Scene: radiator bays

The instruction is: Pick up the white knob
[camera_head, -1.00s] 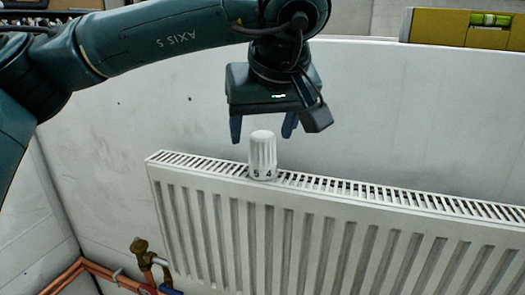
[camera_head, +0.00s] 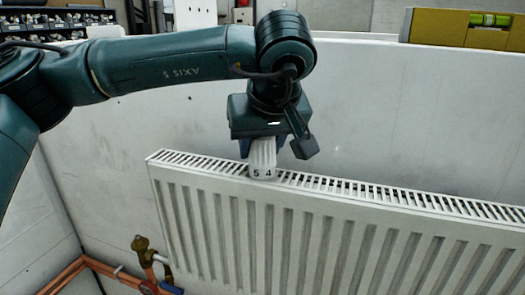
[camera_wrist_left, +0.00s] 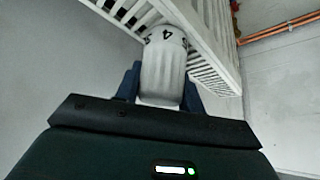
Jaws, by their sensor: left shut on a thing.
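The white knob (camera_head: 262,160) stands upright on the top grille of the white radiator (camera_head: 330,225), near its left end, with the numbers 5 and 4 facing the head camera. My left gripper (camera_head: 262,150) is above it, pointing down, and is shut on the knob. In the left wrist view the knob (camera_wrist_left: 164,72) lies between the two blue fingers (camera_wrist_left: 160,88), with the grille beyond it. The upper part of the knob is partly hidden by the gripper in the head view. My right gripper is not in view.
A brass valve (camera_head: 143,248) and copper pipes (camera_head: 75,272) are at the lower left. A pale wall panel (camera_head: 420,110) stands behind the radiator. A yellow spirit level (camera_head: 465,28) lies on its top edge at right. The rest of the grille is clear.

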